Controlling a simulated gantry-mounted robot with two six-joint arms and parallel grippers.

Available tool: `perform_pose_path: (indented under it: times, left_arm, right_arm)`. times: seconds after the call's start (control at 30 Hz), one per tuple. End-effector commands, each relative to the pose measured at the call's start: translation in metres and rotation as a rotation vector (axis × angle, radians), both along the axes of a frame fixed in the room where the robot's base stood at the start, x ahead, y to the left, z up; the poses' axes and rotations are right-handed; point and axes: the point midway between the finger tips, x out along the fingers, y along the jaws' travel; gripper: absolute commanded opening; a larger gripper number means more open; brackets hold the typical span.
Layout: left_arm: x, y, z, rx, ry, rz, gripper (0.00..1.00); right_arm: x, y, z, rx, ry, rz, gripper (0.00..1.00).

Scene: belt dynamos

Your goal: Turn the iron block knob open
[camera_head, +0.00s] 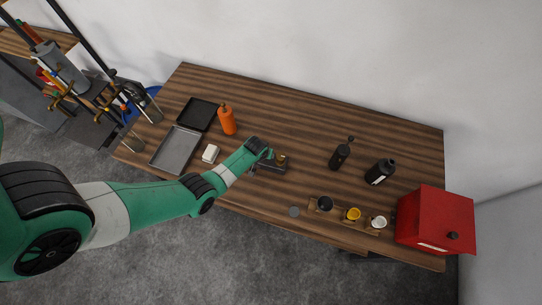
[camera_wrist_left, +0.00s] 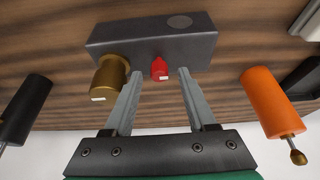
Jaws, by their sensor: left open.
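The iron block (camera_wrist_left: 165,36) is dark grey and lies on the wooden table. Its near side carries a small red knob (camera_wrist_left: 160,68) and a larger brass knob (camera_wrist_left: 108,76). In the head view the iron block (camera_head: 274,168) is partly hidden by my left gripper (camera_head: 268,156). In the left wrist view my left gripper (camera_wrist_left: 159,76) is open, one finger on each side of the red knob, with a gap on both sides. The brass knob is outside the left finger, close to it. My right gripper is not in view.
To the right are dark bottles (camera_head: 341,155), a rack of small cups (camera_head: 342,215) and a red box (camera_head: 436,220). The table's back middle is clear.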

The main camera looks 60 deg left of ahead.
Motion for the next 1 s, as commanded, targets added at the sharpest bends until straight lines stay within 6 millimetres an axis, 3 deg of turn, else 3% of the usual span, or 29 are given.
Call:
perform_pose_path:
  times: [0.33, 0.67, 1.0]
  left_arm:
    - [0.0006, 0.0009, -0.0046, 0.000, 0.000, 0.000, 0.57]
    - [0.0006, 0.0008, -0.0047, 0.000, 0.000, 0.000, 0.00]
    - [0.0004, 0.0009, -0.0047, 0.000, 0.000, -0.008, 0.00]
  right_arm:
    - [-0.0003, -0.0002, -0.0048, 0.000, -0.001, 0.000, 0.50]
    - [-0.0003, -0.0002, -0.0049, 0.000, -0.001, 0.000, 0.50]
    - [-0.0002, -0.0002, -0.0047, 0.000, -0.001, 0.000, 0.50]
